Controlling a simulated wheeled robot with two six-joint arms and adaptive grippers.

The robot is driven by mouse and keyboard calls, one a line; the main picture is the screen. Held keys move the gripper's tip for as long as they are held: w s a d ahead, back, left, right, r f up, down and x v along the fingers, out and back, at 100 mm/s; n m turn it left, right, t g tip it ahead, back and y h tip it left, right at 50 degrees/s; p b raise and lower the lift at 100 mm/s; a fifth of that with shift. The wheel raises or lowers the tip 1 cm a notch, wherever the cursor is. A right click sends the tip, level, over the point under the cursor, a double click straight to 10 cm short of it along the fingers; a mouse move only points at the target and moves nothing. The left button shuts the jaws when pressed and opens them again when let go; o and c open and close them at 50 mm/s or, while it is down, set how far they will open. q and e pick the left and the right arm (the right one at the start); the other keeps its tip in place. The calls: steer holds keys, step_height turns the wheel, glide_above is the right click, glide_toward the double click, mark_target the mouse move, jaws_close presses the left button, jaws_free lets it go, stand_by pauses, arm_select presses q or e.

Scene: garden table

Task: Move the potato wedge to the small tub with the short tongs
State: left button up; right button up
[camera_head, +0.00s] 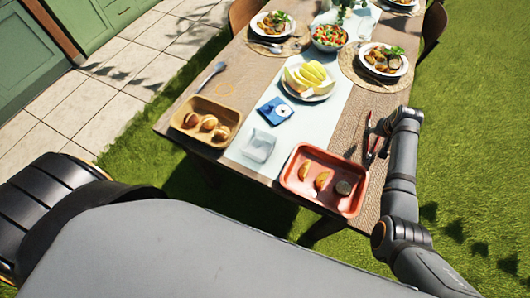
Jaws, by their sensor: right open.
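Two potato wedges lie in the red tray (290,184): one wedge (304,171) at the left and one wedge (321,180) near the middle. A small clear tub (259,146) stands on the pale runner, left of the tray. The short tongs (370,150), with red on them, lie on the table right of the tray. My right gripper (378,127) is open at the upper part of the tongs and partly overlaps them; I cannot tell whether it touches them. My left gripper is out of view.
A dark round piece (343,188) lies in the red tray. A tan tray (179,121) with several round items stands at the left. A blue item (270,108), a plate of yellow wedges (310,78), a salad bowl (329,37) and set plates (383,60) stand farther back.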

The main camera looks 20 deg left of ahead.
mark_target(371, 141)
steer(key=shift+b+x, duration=1.05)
steer(key=shift+x, duration=0.8)
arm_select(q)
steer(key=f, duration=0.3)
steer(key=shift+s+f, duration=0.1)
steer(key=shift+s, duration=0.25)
arm_select(e)
steer(key=c, duration=0.7)
steer(key=shift+s, duration=0.1)
steer(key=shift+r, duration=0.15)
arm_select(q)
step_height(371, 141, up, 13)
steer(key=p, duration=1.2)
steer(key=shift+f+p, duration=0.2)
steer(key=shift+p, duration=0.1)
arm_select(e)
step_height(371, 141, up, 12)
